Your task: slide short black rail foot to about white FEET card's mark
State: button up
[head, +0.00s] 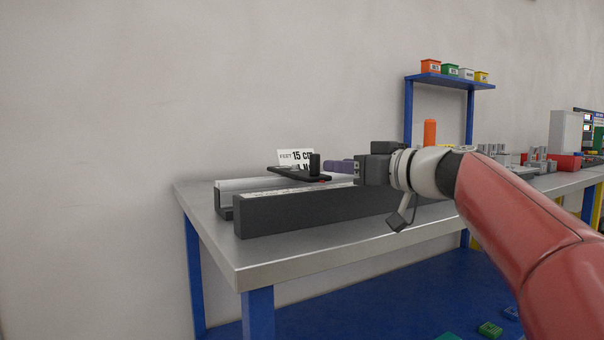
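The white FEET card (295,157) stands at the back of the bench; its print reads "FEET 15 C…" and is partly covered. A flat black piece with an upright black knob (315,163) is in front of the card and looks like the short rail foot. It appears to lie across the frame's rails, with a small red spot at its right end. My gripper (360,170) is to the right of the knob, pointing left, with a visible gap between them. Its fingertips are not clear, so I cannot tell whether it is open.
A long dark rail (290,211) runs along the front of the bench (225,248), with a pale tube (250,183) behind it. A purple object (340,166) is behind, near my gripper. An orange cylinder (430,132) and a blue shelf (450,82) with small bins stand farther right.

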aim_at(319, 159)
jog(key=x, duration=0.2)
jog(key=p+x, duration=0.1)
jog(key=x, duration=0.1)
jog(key=r+x, duration=0.1)
jog(key=x, duration=0.2)
jog(key=shift+w+p, duration=0.1)
jog(key=shift+p, duration=0.2)
jog(key=shift+w+a+f, duration=0.1)
jog(key=shift+w+a, duration=0.25)
jog(key=shift+a, duration=0.05)
grip_shut()
